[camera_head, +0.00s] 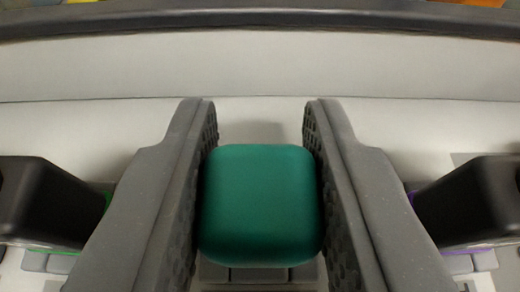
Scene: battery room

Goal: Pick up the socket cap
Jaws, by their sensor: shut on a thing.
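The socket cap appears to be the teal-green rounded block (261,205) in the lower middle of the view. My gripper (261,150) is shut on it, with one grey textured finger pressed against its left side and the other against its right side. The cap's underside is hidden, so I cannot tell whether it touches the surface below.
A black block (45,200) with a green edge stands at the left, outside my left finger. Another black block (472,203) with a purple edge stands at the right. A pale wall (260,65) with a dark rim (260,18) runs across the back.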

